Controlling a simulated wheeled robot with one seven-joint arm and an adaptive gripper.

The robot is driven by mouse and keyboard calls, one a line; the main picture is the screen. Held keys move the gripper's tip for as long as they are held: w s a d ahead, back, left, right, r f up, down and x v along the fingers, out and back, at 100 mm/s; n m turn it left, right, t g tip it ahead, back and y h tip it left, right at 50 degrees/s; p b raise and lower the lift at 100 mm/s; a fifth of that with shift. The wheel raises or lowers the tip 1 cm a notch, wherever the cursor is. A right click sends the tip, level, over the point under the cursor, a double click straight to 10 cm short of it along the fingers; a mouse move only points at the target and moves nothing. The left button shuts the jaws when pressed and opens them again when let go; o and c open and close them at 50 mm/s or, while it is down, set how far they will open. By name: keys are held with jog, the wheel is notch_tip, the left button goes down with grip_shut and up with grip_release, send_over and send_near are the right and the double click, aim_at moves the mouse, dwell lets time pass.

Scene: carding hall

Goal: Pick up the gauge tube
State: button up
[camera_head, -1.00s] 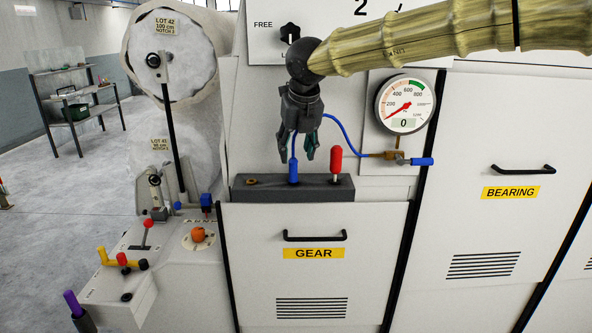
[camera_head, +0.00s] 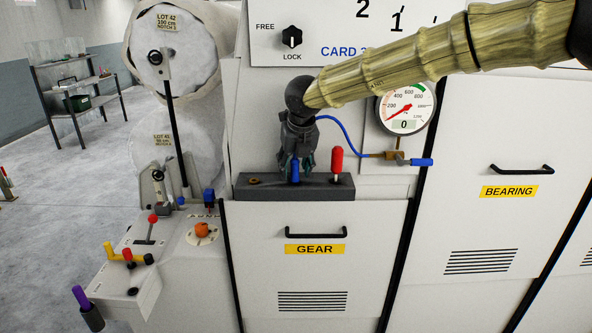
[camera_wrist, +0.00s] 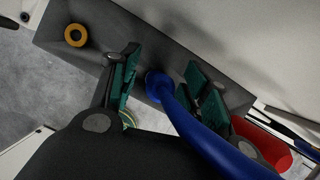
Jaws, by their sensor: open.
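The gauge tube is a thin blue hose (camera_head: 344,136) that runs from the brass fitting below the dial gauge to a blue end piece (camera_head: 294,170) in the dark grey holder (camera_head: 325,188). My gripper (camera_head: 295,172) is open and points down over the blue end piece, low above the holder. In the wrist view the blue tube (camera_wrist: 195,125) passes between the green-padded fingers of my gripper (camera_wrist: 158,85). Its end stands at the holder (camera_wrist: 240,72), with a finger on each side and visible gaps.
A red-handled piece (camera_head: 337,160) stands in the holder just right of my gripper. A brass ring (camera_head: 254,181) lies at the holder's left end. The dial gauge (camera_head: 405,106) hangs to the right, partly behind my arm. Coloured levers (camera_head: 128,255) stand at lower left.

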jog(key=shift+c, duration=0.3)
jog(key=c, duration=0.9)
jog(key=shift+c, duration=0.2)
